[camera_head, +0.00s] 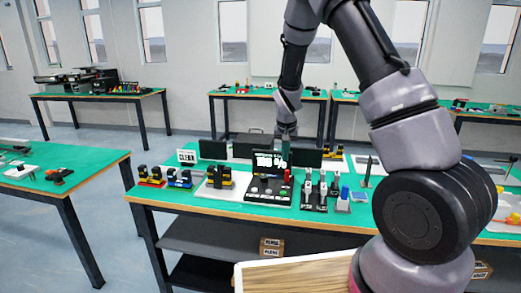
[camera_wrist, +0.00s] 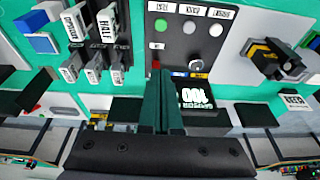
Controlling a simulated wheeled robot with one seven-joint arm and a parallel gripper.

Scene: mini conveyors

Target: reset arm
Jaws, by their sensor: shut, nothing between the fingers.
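My arm reaches over the green-topped table (camera_head: 225,212) in the head view, with its large joints filling the right side. My gripper (camera_head: 287,132) points down above the back of a black control panel (camera_head: 268,190). In the wrist view my gripper (camera_wrist: 162,88) shows two dark green fingers pressed together with nothing between them. They hang in front of the control panel (camera_wrist: 175,28), which has round buttons and a lit display (camera_wrist: 198,100). I cannot tell the exact gap between fingertips and panel.
Upright switches (camera_head: 314,190) stand right of the panel, and yellow-black devices (camera_head: 220,177) stand left. Dark upright screens (camera_head: 213,150) line the table's back. A wooden board (camera_head: 300,276) lies in the near foreground. Another green table (camera_head: 60,160) stands left, with floor between.

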